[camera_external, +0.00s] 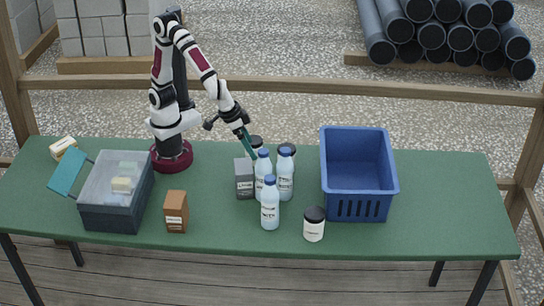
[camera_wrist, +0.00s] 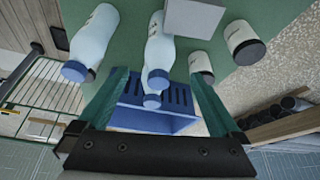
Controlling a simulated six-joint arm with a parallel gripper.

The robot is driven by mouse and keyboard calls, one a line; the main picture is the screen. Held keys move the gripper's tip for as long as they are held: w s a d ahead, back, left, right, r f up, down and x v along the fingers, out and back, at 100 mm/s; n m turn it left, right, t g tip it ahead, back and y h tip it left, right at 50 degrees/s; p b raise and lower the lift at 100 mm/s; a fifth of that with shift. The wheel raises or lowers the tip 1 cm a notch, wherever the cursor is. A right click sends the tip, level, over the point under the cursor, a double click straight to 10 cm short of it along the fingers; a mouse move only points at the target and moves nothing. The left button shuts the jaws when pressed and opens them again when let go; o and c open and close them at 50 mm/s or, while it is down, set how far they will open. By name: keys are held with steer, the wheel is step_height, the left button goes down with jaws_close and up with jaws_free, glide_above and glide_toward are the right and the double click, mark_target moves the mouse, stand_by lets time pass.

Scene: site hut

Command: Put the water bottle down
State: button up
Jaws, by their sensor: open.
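Three white water bottles with blue caps stand upright on the green table (camera_external: 420,215) in the external view: one in front (camera_external: 270,208), one behind left (camera_external: 263,182), one behind right (camera_external: 285,180). My gripper (camera_external: 250,150), with teal fingers, points down just behind and left of the rear bottles. In the wrist view my gripper (camera_wrist: 157,78) is open. A bottle (camera_wrist: 159,52) shows between the fingers, with another blue cap beyond it; whether it is within their reach I cannot tell. Another bottle (camera_wrist: 95,38) is left of the fingers.
A grey box (camera_external: 244,183) and black-lidded jars (camera_external: 314,229) crowd the bottles. A blue crate (camera_external: 361,208) stands right, a brown box (camera_external: 176,213) and a dark, clear-lidded bin (camera_external: 113,215) left. The table's right end and front middle-left have free room.

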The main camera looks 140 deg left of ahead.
steer(key=s+d+r+m+g+h, duration=0.1)
steer(key=s+d+r+m, duration=0.1)
steer(key=s+m, duration=0.7)
steer(key=s+d, duration=0.1)
steer(key=s, duration=0.4)
steer(key=shift+d+r+m+g, duration=0.15)
steer(key=shift+r+m+g, duration=0.15)
steer(key=shift+r, duration=0.05)
steer(key=s+m, duration=0.2)
steer(key=s, duration=0.1)
steer(key=s+d+f+m, duration=0.1)
steer(key=s+m, duration=0.2)
steer(key=s+d+m+g+h, duration=0.1)
steer(key=s+m, duration=0.2)
steer(key=shift+s+d+f, duration=0.2)
steer(key=shift+s+d, duration=0.05)
steer(key=shift+s, duration=0.05)
steer(key=c, duration=0.3)
